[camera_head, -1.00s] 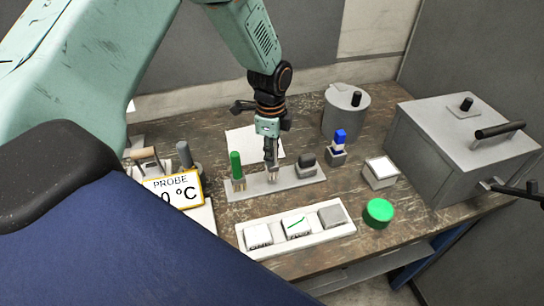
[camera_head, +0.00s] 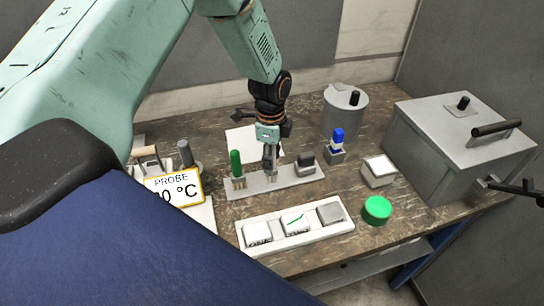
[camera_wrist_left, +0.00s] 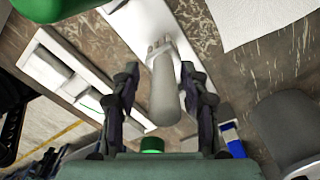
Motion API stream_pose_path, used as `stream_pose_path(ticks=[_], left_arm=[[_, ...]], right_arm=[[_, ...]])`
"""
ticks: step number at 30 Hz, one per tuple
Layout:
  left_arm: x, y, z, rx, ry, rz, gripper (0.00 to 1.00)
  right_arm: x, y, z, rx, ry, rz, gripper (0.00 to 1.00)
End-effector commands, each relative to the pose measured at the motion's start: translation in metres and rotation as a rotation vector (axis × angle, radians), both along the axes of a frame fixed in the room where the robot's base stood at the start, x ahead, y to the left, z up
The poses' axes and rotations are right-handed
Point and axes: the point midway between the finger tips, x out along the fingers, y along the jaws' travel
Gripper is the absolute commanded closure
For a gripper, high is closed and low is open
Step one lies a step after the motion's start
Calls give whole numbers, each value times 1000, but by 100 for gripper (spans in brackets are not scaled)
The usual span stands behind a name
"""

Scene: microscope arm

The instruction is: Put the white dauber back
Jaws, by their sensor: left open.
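The white dauber (camera_wrist_left: 165,98) is a pale, blunt cylinder in the left wrist view. Its far end sits among the pale prongs of a slot in the light grey rack (camera_wrist_left: 130,22). My left gripper (camera_wrist_left: 165,88) is open, with one dark finger on each side of the dauber; contact cannot be told. In the head view my left gripper (camera_head: 270,162) points down over the middle of the rack (camera_head: 300,180) and mostly hides the dauber. The green dauber (camera_head: 236,163) stands in the rack to its left, and a dark grey one (camera_head: 305,160) to its right.
A tray with three square pads (camera_head: 296,224) lies in front of the rack. A green round cap (camera_head: 377,210), a blue-topped bottle (camera_head: 337,140), a grey pot (camera_head: 346,112) and a large grey box (camera_head: 450,150) stand to the right. A probe display (camera_head: 174,188) is at left.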

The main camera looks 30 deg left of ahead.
Motion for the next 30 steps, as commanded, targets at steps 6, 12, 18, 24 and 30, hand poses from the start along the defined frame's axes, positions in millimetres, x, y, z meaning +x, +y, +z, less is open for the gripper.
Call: stream_pose_path(ticks=[6, 12, 18, 24, 30], left_arm=[[0, 0, 4, 0, 0, 0, 55], [1, 0, 32, 0, -4, -1, 55], [1, 1, 73, -1, -5, 0, 55], [0, 2, 106, 0, -3, 1, 55], [0, 2, 121, 0, 0, 0, 55]], right_arm=[[0, 0, 3, 0, 0, 0, 60], [0, 0, -2, 0, 0, 0, 60], [0, 0, -6, 0, 0, 0, 60], [0, 0, -9, 0, 0, 0, 60], [0, 0, -10, 0, 0, 0, 60]])
